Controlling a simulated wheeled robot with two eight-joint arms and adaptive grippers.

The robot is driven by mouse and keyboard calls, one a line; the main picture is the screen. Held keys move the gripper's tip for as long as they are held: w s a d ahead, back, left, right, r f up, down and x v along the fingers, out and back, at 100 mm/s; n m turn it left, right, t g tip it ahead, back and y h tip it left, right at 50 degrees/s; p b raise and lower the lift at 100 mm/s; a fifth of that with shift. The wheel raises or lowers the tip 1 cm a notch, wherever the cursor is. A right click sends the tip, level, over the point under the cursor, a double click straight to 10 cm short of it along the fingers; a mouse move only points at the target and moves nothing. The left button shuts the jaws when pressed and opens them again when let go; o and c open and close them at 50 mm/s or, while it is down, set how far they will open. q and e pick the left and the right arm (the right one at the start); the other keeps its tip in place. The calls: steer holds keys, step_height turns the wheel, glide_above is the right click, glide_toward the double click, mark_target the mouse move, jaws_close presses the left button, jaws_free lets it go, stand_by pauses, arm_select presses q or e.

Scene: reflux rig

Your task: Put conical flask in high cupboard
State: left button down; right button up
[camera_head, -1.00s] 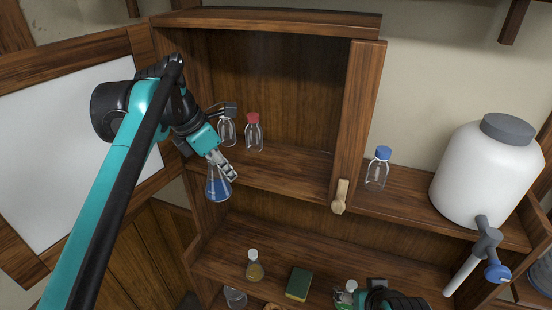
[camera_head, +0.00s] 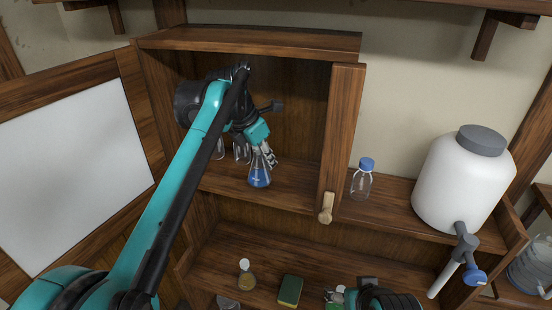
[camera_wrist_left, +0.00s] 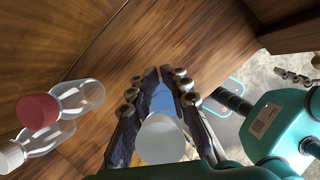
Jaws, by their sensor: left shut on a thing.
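The conical flask (camera_head: 260,175) holds blue liquid and is upright in the head view, inside the opening of the high cupboard (camera_head: 250,40). My left gripper (camera_head: 265,157) is shut on its upper part. I cannot tell whether its base touches the cupboard floor. In the left wrist view the flask's pale cap (camera_wrist_left: 162,138) sits between the fingers of my left gripper (camera_wrist_left: 163,85), with some blue below. My right gripper (camera_head: 372,295) shows partly at the bottom edge of the head view; its fingers are unclear.
Clear bottles (camera_head: 242,150) stand left of the flask, partly behind my arm; one has a red cap (camera_wrist_left: 38,111). A blue-capped bottle (camera_head: 361,182) and a white tank (camera_head: 463,185) stand right of the cupboard. The cupboard floor (camera_head: 297,194) right of the flask is clear. A sponge (camera_head: 290,290) lies below.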

arm_select(q)
steer(key=w+d, duration=0.2)
steer(key=shift+d+r+p, duration=0.1)
steer(key=shift+d+p, duration=0.2)
steer(key=shift+p, duration=0.1)
steer(key=shift+f, duration=0.65)
steer(key=shift+s+a+f, duration=0.15)
steer(key=shift+f, duration=0.15)
steer(key=c, duration=1.4)
jaws_free()
